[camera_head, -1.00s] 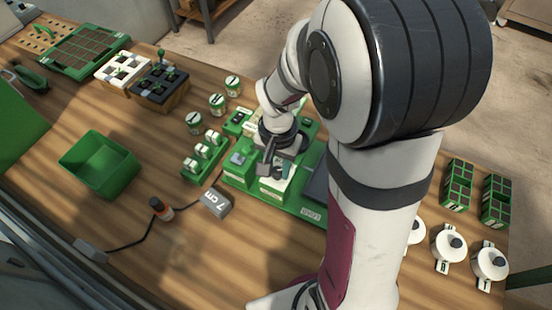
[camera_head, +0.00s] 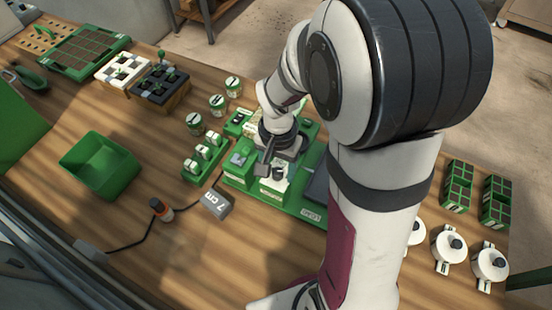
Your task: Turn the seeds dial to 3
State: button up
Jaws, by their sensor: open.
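The green tray seeder (camera_head: 300,207) stands at the middle of the wooden table, partly hidden behind my arm. My gripper (camera_head: 268,170) is over its front part, pointing down, open, close to a white block (camera_head: 273,188) with a dark top. I cannot tell whether the fingers touch it. The seeds dial cannot be made out for certain; the gripper and arm cover much of the seeder, and the dial's setting is not readable.
A green bin (camera_head: 100,165) stands at the left. Several small tins (camera_head: 217,104) stand behind. White lidded pots (camera_head: 449,246) and green cell trays (camera_head: 457,185) are at the right.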

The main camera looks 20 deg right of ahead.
jog(key=shift+r, duration=0.1)
notch_tip(320, 180, up, 16)
jog(key=shift+f, duration=0.2)
jog(key=n, duration=1.2)
send_near(277, 171)
notch_tip(277, 171, down, 9)
jog(key=shift+r, duration=0.15)
grip_shut()
